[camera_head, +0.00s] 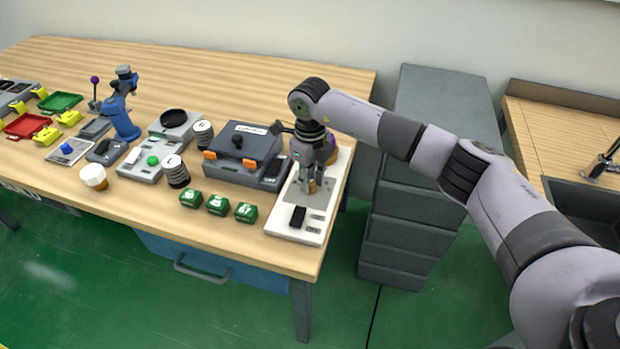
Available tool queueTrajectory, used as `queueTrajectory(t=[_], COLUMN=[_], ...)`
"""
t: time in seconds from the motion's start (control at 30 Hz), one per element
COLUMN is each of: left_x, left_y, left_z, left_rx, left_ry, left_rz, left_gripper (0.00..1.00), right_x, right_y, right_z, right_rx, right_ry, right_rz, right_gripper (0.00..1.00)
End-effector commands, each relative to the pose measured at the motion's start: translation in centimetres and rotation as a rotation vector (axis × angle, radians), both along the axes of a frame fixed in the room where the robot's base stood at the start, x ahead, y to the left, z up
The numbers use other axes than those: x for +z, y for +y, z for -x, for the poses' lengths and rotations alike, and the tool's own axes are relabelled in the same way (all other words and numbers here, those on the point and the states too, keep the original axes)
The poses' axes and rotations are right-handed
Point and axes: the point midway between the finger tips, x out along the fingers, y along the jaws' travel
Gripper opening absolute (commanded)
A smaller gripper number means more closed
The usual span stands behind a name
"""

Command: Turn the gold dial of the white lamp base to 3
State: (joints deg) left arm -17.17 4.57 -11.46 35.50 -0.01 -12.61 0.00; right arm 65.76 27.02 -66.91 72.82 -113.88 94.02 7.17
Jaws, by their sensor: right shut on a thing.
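The white lamp base (285,222) lies flat at the right end of the wooden table. It carries a grey plate (295,193) and a black switch (298,215) toward its front. My right gripper (311,184) comes down from above onto the base, fingers pointing down. It is shut on the gold dial (312,187), of which only a small gold-brown part shows between the fingers. The dial's pointer and numbers are hidden or too small to read. My left gripper is not in view.
A dark grey case (233,153) with orange latches stands close left of the base. Green blocks (217,205) lie in front of it. A purple and gold item (331,149) is partly hidden behind my gripper. Grey drawers (405,225) stand right of the table.

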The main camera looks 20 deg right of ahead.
Motion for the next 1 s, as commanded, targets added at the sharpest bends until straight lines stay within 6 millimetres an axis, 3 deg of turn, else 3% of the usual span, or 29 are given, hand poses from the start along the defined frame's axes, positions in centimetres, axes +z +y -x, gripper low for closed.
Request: queueTrajectory(t=[0.07, 0.1, 0.4, 0.77, 1.0], left_x=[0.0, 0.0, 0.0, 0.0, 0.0], left_y=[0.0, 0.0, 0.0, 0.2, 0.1], left_z=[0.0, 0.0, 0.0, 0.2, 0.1], left_rx=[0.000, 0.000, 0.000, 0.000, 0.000], left_ry=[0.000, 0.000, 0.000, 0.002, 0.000], left_rz=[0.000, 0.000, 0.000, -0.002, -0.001], left_gripper=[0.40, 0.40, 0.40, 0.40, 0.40], right_x=[0.1, 0.2, 0.1, 0.5, 4.6], right_y=[-0.1, -0.1, 0.0, 0.0, 0.0], right_z=[-0.1, -0.1, -0.1, -0.1, -0.2], right_rx=[-0.001, -0.001, 0.000, 0.001, 0.002], right_ry=[-0.004, -0.004, -0.001, -0.002, -0.006], right_rz=[0.001, 0.001, 0.000, 0.000, 0.000], right_gripper=[0.00, 0.25, 0.44, 0.44, 0.44])
